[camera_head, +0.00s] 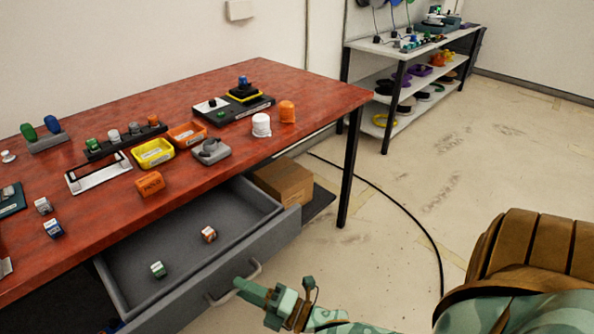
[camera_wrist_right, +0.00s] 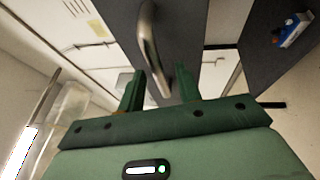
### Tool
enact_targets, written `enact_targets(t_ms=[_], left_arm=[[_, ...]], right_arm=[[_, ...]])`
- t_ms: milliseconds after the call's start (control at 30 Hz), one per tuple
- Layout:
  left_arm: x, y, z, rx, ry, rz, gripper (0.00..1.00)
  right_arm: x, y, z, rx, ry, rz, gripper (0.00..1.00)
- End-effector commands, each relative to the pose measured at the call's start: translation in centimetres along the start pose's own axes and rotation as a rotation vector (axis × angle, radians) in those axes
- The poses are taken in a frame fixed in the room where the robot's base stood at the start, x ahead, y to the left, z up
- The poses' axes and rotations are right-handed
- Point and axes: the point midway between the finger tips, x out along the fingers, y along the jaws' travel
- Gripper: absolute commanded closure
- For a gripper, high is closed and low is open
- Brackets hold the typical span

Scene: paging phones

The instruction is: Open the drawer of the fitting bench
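The fitting bench (camera_head: 215,100) has a red-brown top on dark legs. Its grey drawer (camera_head: 215,265) is pulled well out below the front edge, and its inside shows. A bar handle (camera_head: 222,299) is on the drawer's front. My right gripper (camera_head: 250,288) is at the handle's right part. In the right wrist view, its two green fingers (camera_wrist_right: 160,88) stand apart with the metal handle (camera_wrist_right: 149,35) between them. Gaps show beside the bar, so the gripper looks open around it. My left gripper is out of view.
In the drawer lie a green-and-white piece (camera_head: 158,269) and an orange-and-white piece (camera_head: 208,234). A cardboard box (camera_head: 283,181) stands under the bench, right of the drawer. A black cable (camera_head: 405,215) crosses the otherwise open floor. A shelf unit (camera_head: 400,60) stands at the back.

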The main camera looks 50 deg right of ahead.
Motion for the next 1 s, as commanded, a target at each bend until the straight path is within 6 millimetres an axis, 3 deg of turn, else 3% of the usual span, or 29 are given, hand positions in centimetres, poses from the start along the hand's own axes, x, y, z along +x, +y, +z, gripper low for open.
enact_targets(t_ms=[167, 400, 600, 800, 1000], left_arm=[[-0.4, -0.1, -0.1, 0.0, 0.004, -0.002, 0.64], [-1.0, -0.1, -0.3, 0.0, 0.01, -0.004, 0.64], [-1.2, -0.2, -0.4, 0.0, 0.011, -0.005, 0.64], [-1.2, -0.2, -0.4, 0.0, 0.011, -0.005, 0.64], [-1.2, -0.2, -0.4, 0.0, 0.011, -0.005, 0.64]], right_arm=[[-2.7, 0.1, 0.0, 0.0, -0.001, -0.004, 0.66], [-9.3, 0.0, 0.0, 0.0, -0.001, -0.006, 0.66], [-13.8, 0.0, 0.0, 0.001, 0.0, -0.005, 0.66], [-15.9, -0.1, 0.0, 0.0, 0.0, -0.003, 0.66], [-16.2, -0.1, 0.0, 0.0, 0.0, -0.002, 0.66]])
